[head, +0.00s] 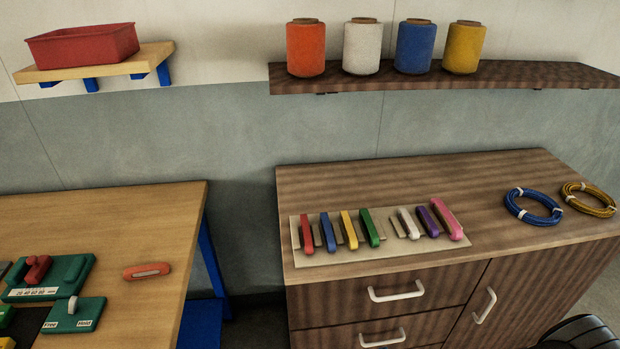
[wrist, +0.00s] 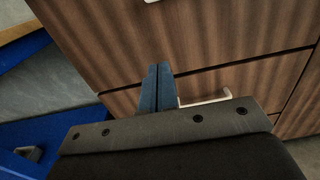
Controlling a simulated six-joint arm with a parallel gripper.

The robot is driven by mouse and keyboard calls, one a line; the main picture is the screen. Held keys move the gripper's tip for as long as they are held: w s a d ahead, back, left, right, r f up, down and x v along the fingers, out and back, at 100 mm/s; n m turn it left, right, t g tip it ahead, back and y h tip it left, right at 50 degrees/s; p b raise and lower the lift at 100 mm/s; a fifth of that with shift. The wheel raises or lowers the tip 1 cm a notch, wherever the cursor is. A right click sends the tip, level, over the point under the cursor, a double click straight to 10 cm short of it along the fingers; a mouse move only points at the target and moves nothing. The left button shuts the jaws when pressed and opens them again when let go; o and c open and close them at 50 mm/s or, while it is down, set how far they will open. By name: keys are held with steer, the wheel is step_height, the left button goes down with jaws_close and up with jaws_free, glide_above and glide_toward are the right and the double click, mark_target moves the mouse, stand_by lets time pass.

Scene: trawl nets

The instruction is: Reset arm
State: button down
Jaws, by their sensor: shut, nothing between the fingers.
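My gripper (wrist: 158,70) shows in the wrist view with its two blue fingers closed together and nothing between them. It is in front of the striped wooden cabinet (wrist: 220,40), by a drawer with a white handle (wrist: 205,99). I cannot tell whether the fingertips touch the cabinet front. In the head view the gripper is not visible; only a dark rounded part at the bottom right corner shows, which I cannot identify for sure. The cabinet (head: 420,290) there has two drawers and a door, all closed.
Several coloured tools lie on a pale board (head: 380,254) on the cabinet. A blue coil (head: 510,205) and a yellow coil (head: 601,211) lie to the right. A workbench (head: 140,215) stands left, with green fixtures (head: 75,315) and an orange tool (head: 146,271). A shelf (head: 540,73) holds twine spools.

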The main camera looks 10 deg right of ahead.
mark_target(368, 300)
steer(key=shift+w, duration=0.15)
steer(key=shift+w, duration=6.45)
